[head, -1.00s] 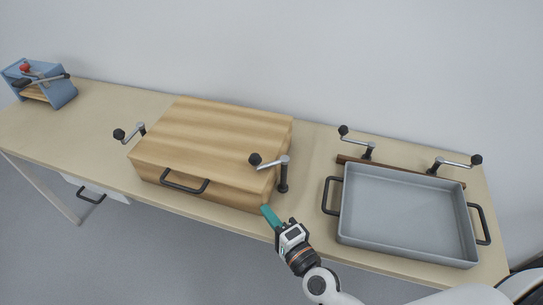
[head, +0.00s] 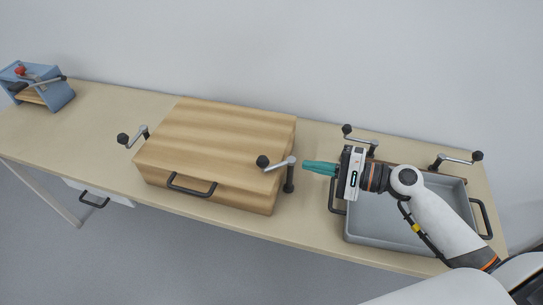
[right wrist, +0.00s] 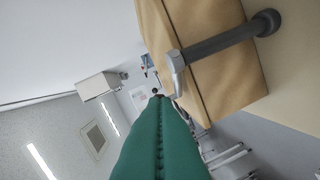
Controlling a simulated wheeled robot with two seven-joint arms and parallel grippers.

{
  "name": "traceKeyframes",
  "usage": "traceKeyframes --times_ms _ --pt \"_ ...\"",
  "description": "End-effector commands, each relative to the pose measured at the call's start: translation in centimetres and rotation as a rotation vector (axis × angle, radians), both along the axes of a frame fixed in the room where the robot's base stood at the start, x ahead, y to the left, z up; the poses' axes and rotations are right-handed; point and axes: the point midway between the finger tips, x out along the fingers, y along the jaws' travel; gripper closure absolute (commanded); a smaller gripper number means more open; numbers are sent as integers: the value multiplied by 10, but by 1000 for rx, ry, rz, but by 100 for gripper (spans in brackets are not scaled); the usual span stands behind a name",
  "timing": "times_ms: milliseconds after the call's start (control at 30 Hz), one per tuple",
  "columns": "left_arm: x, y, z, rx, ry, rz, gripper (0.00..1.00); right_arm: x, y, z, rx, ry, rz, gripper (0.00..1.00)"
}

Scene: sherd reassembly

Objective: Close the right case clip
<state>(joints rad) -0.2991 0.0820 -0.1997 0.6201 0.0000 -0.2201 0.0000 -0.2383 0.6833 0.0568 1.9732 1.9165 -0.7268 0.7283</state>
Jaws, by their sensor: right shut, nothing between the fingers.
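The wooden case (head: 215,145) lies shut on the table, with a black handle on its front. The right case clip (head: 289,178) is a dark post with a silver lever arm at the case's right side. Its black knob (head: 262,162) points left over the lid's front right corner. My right gripper (head: 307,167) is shut and empty, just right of the clip, with its green fingers pointing left. In the right wrist view the fingers (right wrist: 158,105) reach toward the clip's lever end; the clip's dark post (right wrist: 225,38) crosses beside the case (right wrist: 215,85). Contact is unclear.
A grey tray (head: 385,235) with black handles lies beneath my right arm. Two more crank levers stand behind it (head: 361,139) (head: 455,161). The left case clip (head: 133,136) stands by the case's left side. A blue holder (head: 55,92) is at the far left.

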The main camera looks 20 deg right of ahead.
Motion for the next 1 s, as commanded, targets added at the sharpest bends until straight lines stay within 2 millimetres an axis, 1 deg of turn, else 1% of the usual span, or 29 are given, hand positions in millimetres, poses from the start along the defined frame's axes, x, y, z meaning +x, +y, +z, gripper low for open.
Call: traceKeyframes --times_ms 233,367,733,833,1000 --pt "0 0 0 -1 0 0 69 1 1 0 0 0 -1 100" --pt "0 -1 4 -1 0 1 69 8 9 0 2 -2 -3 100" --pt "-1 -2 22 -3 1 1 69 48 60 -8 2 -2 -1 100" --pt "-1 -2 25 -3 1 1 69 56 69 -11 1 -2 -3 100" --pt "-1 -2 26 -3 1 1 69 62 77 -14 0 -2 -2 100"
